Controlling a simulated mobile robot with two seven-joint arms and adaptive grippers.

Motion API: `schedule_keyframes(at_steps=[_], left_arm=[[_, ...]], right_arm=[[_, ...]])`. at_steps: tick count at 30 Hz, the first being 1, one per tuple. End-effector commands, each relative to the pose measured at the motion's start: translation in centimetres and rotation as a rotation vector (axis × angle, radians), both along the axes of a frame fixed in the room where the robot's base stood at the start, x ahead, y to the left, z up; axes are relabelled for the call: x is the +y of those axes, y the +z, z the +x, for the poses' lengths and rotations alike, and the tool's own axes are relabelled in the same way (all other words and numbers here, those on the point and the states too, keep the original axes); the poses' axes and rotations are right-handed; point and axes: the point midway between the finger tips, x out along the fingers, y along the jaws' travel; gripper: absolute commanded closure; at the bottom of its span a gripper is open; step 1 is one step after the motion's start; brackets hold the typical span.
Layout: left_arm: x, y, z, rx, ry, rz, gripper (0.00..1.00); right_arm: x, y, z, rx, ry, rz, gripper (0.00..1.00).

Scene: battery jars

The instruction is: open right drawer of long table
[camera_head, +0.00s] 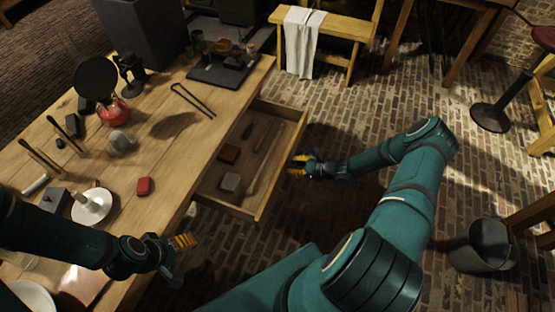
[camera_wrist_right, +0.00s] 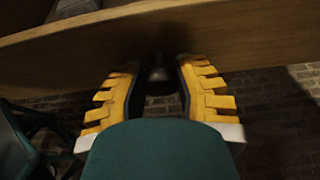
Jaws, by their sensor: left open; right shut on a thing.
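The right drawer (camera_head: 278,183) of the long table (camera_head: 165,190) is pulled out, and its inside shows several small items. My right gripper (camera_head: 298,166) is at the drawer's front panel. In the right wrist view my right gripper (camera_wrist_right: 157,85) has its yellow fingers on either side of a dark round knob (camera_wrist_right: 157,75) on the wooden drawer front (camera_wrist_right: 240,38). It is shut on that knob. My left gripper (camera_head: 178,245) is open and empty, over the table's front edge at the lower left.
On the tabletop are a red object (camera_head: 145,186), a white dish (camera_head: 92,206), black tongs (camera_head: 192,99) and a dark tray (camera_head: 222,72). A bench (camera_head: 335,27) with a white cloth stands behind. A bucket (camera_head: 483,246) stands at right on open brick floor.

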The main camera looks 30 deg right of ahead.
Motion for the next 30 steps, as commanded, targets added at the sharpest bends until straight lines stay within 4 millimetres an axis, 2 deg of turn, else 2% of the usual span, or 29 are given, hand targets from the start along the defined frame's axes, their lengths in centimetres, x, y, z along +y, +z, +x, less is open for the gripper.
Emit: schedule_keyframes(at_steps=[3, 10, 24, 25, 27, 30], left_arm=[[0.0, 0.1, 0.0, 0.0, 0.0, 0.0, 0.3], [0.0, 0.1, 0.0, 0.0, 0.0, 0.0, 0.3], [0.0, 0.1, 0.0, 0.0, 0.0, 0.0, 0.3], [0.0, 0.1, 0.0, 0.0, 0.0, 0.0, 0.3], [0.0, 0.1, 0.0, 0.0, 0.0, 0.0, 0.3], [0.0, 0.1, 0.0, 0.0, 0.0, 0.0, 0.3]], right_arm=[[-1.2, 0.4, -1.3, -0.009, 0.0, 0.001, 1.0], [-2.4, 0.4, -2.7, -0.011, 0.001, 0.002, 1.0], [-2.6, 0.5, -3.0, -0.012, 0.001, 0.003, 1.0], [-2.6, 0.4, -3.0, -0.012, 0.0, 0.003, 0.57], [-2.6, 0.4, -3.0, -0.011, 0.001, 0.002, 0.35], [-2.6, 0.3, -3.1, -0.009, 0.001, 0.002, 0.35]])
